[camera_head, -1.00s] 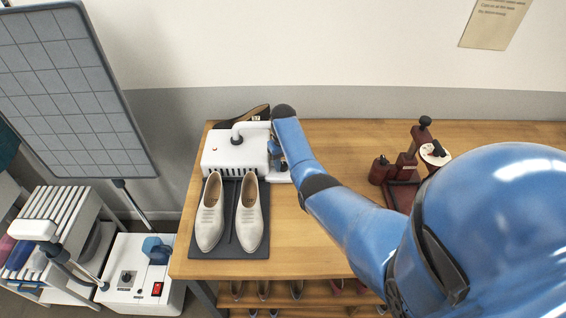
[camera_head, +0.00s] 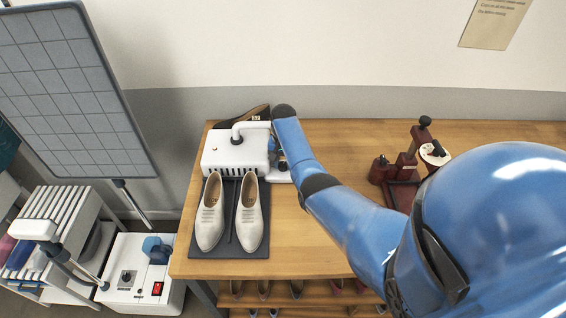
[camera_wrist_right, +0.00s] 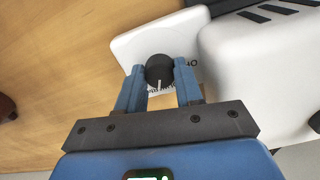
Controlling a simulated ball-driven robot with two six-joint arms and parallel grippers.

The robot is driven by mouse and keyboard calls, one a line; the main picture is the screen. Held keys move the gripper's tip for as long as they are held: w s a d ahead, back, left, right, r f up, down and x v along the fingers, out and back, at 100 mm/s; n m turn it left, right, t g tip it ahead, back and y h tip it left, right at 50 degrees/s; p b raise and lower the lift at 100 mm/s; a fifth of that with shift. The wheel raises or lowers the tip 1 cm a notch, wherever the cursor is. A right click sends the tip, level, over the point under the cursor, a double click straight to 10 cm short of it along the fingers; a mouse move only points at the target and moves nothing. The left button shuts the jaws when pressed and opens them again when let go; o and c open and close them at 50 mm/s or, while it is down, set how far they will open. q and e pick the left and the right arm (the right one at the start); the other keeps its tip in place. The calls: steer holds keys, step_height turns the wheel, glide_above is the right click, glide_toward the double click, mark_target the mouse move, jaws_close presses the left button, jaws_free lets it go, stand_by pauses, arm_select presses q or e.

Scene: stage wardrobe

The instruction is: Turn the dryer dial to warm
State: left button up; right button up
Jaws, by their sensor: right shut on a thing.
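The shoe dryer (camera_head: 236,152) is a white box with a curved pipe on top, at the back left of the wooden table. Its dial (camera_wrist_right: 158,69) is a black round knob with a white pointer line, on a white plate at the dryer's side. My right gripper (camera_wrist_right: 159,76) is shut on the dial, one blue finger on each side. The pointer line faces the gripper's palm in the wrist view, toward printed marks that are partly hidden. My left gripper is out of view.
A pair of pale shoes (camera_head: 249,218) stands on a dark mat (camera_head: 229,251) in front of the dryer. A dark red shoe stand (camera_head: 402,194) is further right. A white steamer unit (camera_head: 127,283) stands on the floor at left. The table's middle is clear.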

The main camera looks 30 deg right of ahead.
mark_target(283, 164)
stand_by(0.3)
steer(key=o, duration=1)
steer(key=shift+o, duration=0.2)
steer(key=shift+r, duration=0.1)
step_height(283, 164, up, 11)
steer(key=b, duration=0.1)
steer(key=shift+f, duration=0.2)
